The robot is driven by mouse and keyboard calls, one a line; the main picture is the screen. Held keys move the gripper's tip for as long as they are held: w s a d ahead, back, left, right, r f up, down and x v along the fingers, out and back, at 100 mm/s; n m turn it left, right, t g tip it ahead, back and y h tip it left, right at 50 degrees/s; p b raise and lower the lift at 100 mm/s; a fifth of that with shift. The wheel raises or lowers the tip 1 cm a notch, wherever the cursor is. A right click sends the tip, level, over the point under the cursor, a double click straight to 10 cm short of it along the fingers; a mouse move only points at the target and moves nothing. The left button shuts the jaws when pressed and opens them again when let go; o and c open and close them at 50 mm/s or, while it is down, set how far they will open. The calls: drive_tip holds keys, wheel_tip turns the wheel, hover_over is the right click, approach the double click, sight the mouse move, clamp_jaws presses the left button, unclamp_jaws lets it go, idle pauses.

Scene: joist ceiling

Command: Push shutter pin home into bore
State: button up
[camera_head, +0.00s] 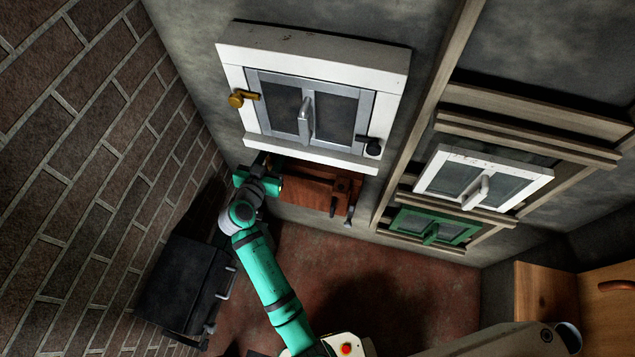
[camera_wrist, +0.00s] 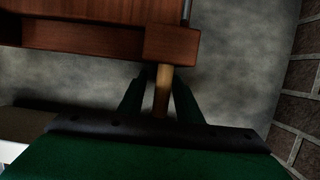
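In the wrist view a light wooden pin (camera_wrist: 162,92) stands between the two green fingers of my gripper (camera_wrist: 163,75). The fingertips lie close on both sides of it, and my gripper looks shut on it. The pin's far end meets a red-brown wooden block (camera_wrist: 171,44); the bore is hidden, and I cannot tell how deep the pin sits. In the head view my gripper (camera_head: 262,180) is at the left end of the red-brown wooden shutter (camera_head: 306,187), below the white window. The pin cannot be made out there.
A white-framed window (camera_head: 315,52) with a brass knob (camera_head: 237,99) and a dark knob (camera_head: 373,147) is above my gripper. A brick wall (camera_head: 95,150) is close on the left. A black box (camera_head: 185,285) stands below. Floor is clear to the right.

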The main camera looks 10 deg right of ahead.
clamp_jaws()
drive_tip(key=shift+r, duration=0.2)
drive_tip(key=shift+r, duration=1.1)
drive_tip(key=shift+s+a, duration=0.85)
drive_tip(key=shift+s, duration=0.6)
drive_tip(key=shift+s+a, duration=0.8)
drive_tip(key=shift+s, duration=0.65)
drive_tip(key=shift+s+a, duration=0.85)
drive_tip(key=shift+s, duration=0.6)
